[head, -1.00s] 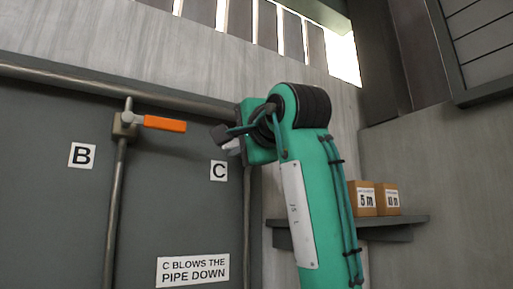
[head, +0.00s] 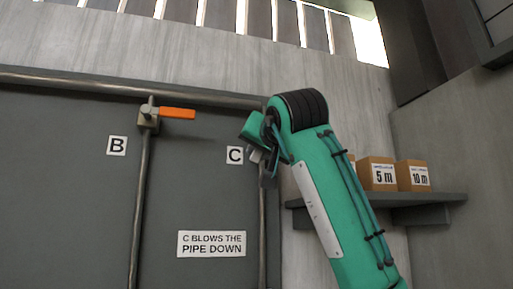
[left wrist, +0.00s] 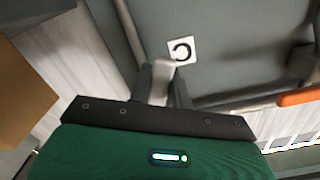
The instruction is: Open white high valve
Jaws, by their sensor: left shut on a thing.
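The white valve handle (head: 256,156) shows as a small light piece at the right-hand pipe, beside the C label (head: 235,155). My left gripper (head: 265,170) is at it, fingers pointing down, with its wrist covering the valve body. In the left wrist view the pale handle (left wrist: 161,78) sits between the dark fingers of my left gripper (left wrist: 163,90), which is shut on it, near the upside-down C label (left wrist: 181,50). The right gripper is not in view.
An orange-handled valve (head: 177,113) sits on the pipe by the B label (head: 117,146). A sign (head: 211,244) reads "C blows the pipe down". Boxes marked 5 m (head: 378,174) and 10 m (head: 413,176) stand on a shelf (head: 430,199) right of my arm.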

